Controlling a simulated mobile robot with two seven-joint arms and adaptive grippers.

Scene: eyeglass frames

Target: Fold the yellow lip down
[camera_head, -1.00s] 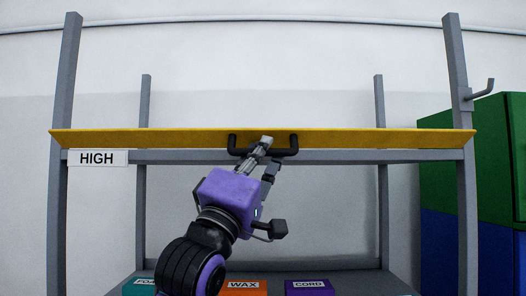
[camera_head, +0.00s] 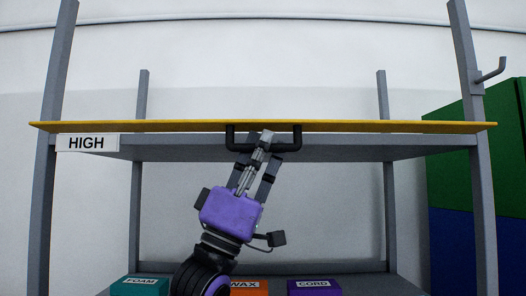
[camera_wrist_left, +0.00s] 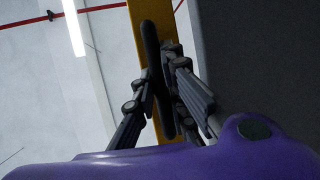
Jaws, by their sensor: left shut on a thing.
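The yellow lip (camera_head: 380,127) runs along the front of the high shelf and shows as a thin, nearly edge-on strip in the head view. A black bar handle (camera_head: 296,141) is fixed at its middle. The lip's upper face is hidden. My right gripper is not in view.
A white HIGH label (camera_head: 87,143) hangs at the shelf's left front. Below stand teal FOAM (camera_head: 140,288), orange WAX (camera_head: 248,290) and purple CORD (camera_head: 314,289) boxes. Grey posts (camera_head: 57,80) and (camera_head: 470,80) are posts flanking the lip. A hook (camera_head: 492,70) sticks out at right.

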